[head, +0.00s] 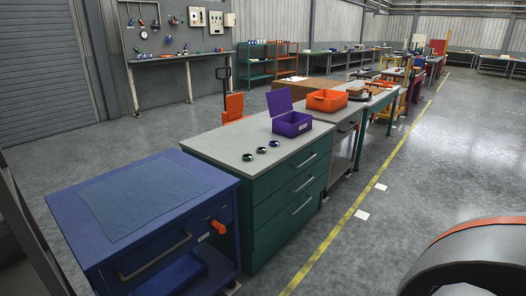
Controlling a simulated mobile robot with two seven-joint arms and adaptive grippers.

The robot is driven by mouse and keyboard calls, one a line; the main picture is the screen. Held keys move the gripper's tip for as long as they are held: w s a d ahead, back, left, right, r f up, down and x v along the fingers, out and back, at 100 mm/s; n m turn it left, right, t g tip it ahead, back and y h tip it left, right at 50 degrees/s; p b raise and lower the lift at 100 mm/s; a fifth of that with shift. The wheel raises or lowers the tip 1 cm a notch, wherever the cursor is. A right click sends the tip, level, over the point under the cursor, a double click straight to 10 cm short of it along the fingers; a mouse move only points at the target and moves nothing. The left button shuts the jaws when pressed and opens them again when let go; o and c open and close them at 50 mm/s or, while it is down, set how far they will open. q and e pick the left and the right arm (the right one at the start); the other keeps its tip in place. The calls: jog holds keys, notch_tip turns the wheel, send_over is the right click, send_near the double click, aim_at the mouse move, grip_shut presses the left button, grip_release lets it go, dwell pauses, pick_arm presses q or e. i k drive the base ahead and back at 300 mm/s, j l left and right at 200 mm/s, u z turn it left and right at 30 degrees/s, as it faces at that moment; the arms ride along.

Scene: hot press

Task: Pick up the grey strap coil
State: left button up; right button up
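I cannot pick out the grey strap coil for certain. Three small ring-like items lie in a row on the grey top of the green drawer cabinet (215,152): a dark greenish one (248,157), a bluish one (262,150) and a green one (274,144). They are too small to tell in detail. A large curved dark grey shape with an orange band (470,252) is cut off at the bottom right; I cannot tell what it is. Neither of my grippers is in view.
A blue cart (65,210) stands in front of the green cabinet. An open purple box (292,124) and an orange bin (327,100) sit farther along the bench row. The floor right of the yellow line (345,220) is mostly clear.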

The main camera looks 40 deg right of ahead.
aim_at(261, 150)
jog(key=i+l, duration=0.15)
jog(key=l, duration=0.35)
jog(key=i+l+z, duration=0.1)
jog(key=l, duration=0.35)
jog(key=i+l+z, duration=0.1)
jog(key=i+l, duration=0.15)
jog(key=l, duration=0.2)
jog(key=i+l, duration=0.2)
jog(key=l, duration=0.25)
jog(key=i+l+z, duration=0.1)
jog(key=l, duration=0.35)
jog(key=i+l, duration=0.3)
jog(key=l, duration=0.15)
jog(key=i+l+z, duration=0.15)
jog(key=l, duration=0.3)
jog(key=i+l, duration=0.3)
jog(key=l+z, duration=0.05)
jog(key=l, duration=0.05)
